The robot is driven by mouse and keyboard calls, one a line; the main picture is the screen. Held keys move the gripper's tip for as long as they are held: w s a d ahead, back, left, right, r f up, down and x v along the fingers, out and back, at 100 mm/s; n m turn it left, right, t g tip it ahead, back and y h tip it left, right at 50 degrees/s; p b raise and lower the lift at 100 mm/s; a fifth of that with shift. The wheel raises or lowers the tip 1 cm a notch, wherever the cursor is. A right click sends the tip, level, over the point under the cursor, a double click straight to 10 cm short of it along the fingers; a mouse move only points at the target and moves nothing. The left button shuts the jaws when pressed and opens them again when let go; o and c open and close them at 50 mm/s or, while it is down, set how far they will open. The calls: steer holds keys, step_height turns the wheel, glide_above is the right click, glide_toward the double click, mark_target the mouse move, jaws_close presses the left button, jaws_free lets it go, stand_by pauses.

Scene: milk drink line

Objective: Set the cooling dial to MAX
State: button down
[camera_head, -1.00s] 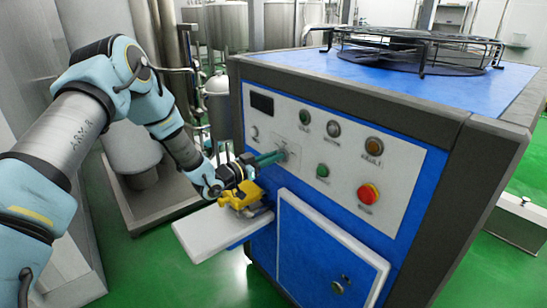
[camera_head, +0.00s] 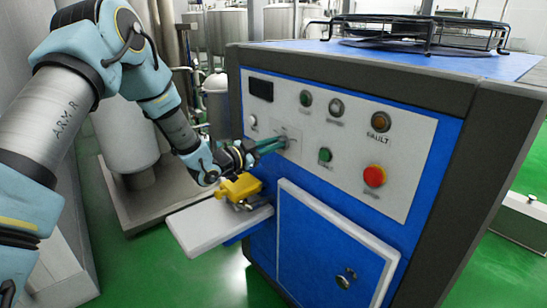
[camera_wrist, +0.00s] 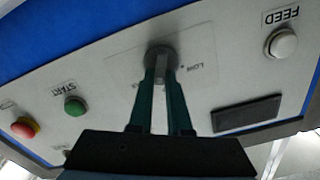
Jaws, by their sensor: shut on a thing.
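The cooling dial (camera_wrist: 160,58) is a dark round knob on the light control panel of a blue machine. My gripper (camera_wrist: 160,72) is shut on the dial, its two green fingers either side of the knob's grip in the wrist view. In the head view my gripper (camera_head: 280,144) reaches the panel (camera_head: 340,148) from the left. The dial is mostly hidden by the fingers there. A label reading LOW shows beside the dial in the wrist view; other marks around it are too blurred to read, so I cannot tell the exact setting.
Close by on the panel are a green START button (camera_wrist: 75,106), a red button (camera_head: 374,176), a white FEED button (camera_wrist: 283,44) and a dark display (camera_head: 261,89). A white shelf (camera_head: 210,228) with a yellow item (camera_head: 239,188) sits below my gripper.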

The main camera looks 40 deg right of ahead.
steer(key=m+b, duration=0.2)
steer(key=b, duration=0.2)
steer(key=m+b, duration=0.2)
steer(key=b, duration=0.1)
steer(key=m+b, duration=0.3)
steer(key=b, duration=0.1)
steer(key=shift+s+f+b, duration=0.25)
steer(key=shift+f+b, duration=0.1)
steer(key=shift+r, duration=0.1)
steer(key=c, duration=0.9)
jaws_free()
steer(key=shift+o, duration=0.2)
steer(key=shift+a, duration=0.1)
steer(key=a+b, duration=0.1)
steer(key=a, duration=0.9)
steer(key=shift+w+a, duration=0.3)
